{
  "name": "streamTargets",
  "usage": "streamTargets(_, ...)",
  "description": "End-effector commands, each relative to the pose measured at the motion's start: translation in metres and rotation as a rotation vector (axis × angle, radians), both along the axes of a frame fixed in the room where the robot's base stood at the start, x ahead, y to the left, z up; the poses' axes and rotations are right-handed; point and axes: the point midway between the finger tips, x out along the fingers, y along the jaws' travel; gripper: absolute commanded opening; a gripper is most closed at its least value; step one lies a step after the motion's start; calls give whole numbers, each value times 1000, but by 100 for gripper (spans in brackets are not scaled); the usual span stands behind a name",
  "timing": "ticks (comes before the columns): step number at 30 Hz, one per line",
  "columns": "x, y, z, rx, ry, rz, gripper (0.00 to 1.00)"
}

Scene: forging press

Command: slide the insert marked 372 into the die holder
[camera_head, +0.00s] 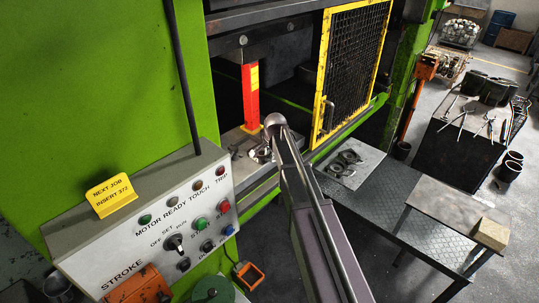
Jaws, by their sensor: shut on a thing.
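My arm reaches up from the bottom of the view into the press opening. My gripper (260,154) shows only as a small, partly hidden metal shape just left of the arm's far joint, low over the press bed. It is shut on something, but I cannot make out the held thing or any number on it. The grey press bed (232,143) shows beside it, left of a red upright post (250,96) with a yellow label. I cannot pick out the die holder from the bed; my arm covers part of that area.
A yellow-framed mesh guard (352,68) stands right of the opening. A control panel (170,225) with a yellow "NEXT JOB INSERT" card (111,195) is at the left front. Metal rings (350,160) lie on a plate at right. A tan block (491,234) sits on the bench (455,208).

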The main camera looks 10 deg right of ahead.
Motion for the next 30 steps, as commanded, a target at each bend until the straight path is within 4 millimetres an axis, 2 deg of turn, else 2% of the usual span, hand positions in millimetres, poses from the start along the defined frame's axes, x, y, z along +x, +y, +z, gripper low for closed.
streamTargets(17,0,0,-5,1,-2,-1,0)
streamTargets(18,0,0,-4,1,-2,-1,32)
streamTargets(21,0,0,-4,1,-2,-1,60)
streamTargets(30,0,-1,-5,0,2,0,60)
